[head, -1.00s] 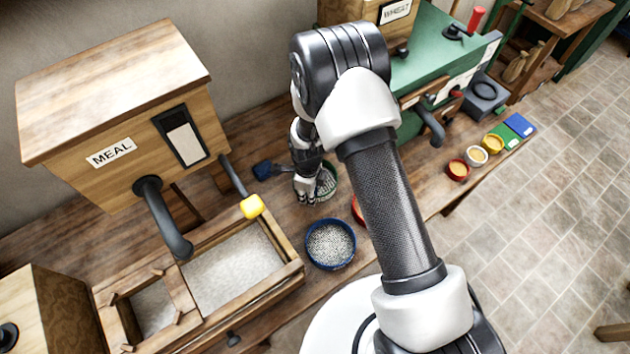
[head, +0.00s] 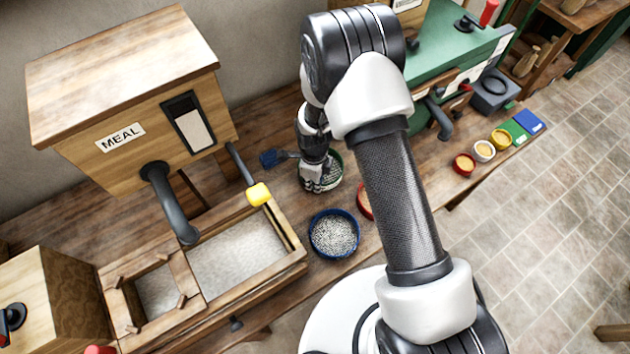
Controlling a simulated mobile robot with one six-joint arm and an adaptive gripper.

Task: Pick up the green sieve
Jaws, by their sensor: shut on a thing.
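The green sieve (head: 337,164) is a round green-rimmed pan with a pale mesh, on the bench to the right of the blue scoop. My gripper (head: 318,186) is at its near left rim and is shut on it. The fingers and wrist cover part of the sieve, so the exact grip on the rim is hidden. I cannot tell whether the sieve still touches the bench.
A blue sieve (head: 334,234) stands in front of my gripper, and a red one (head: 364,202) is partly behind my arm. A blue scoop (head: 271,158) lies to the left. Small bowls (head: 485,150) stand at right.

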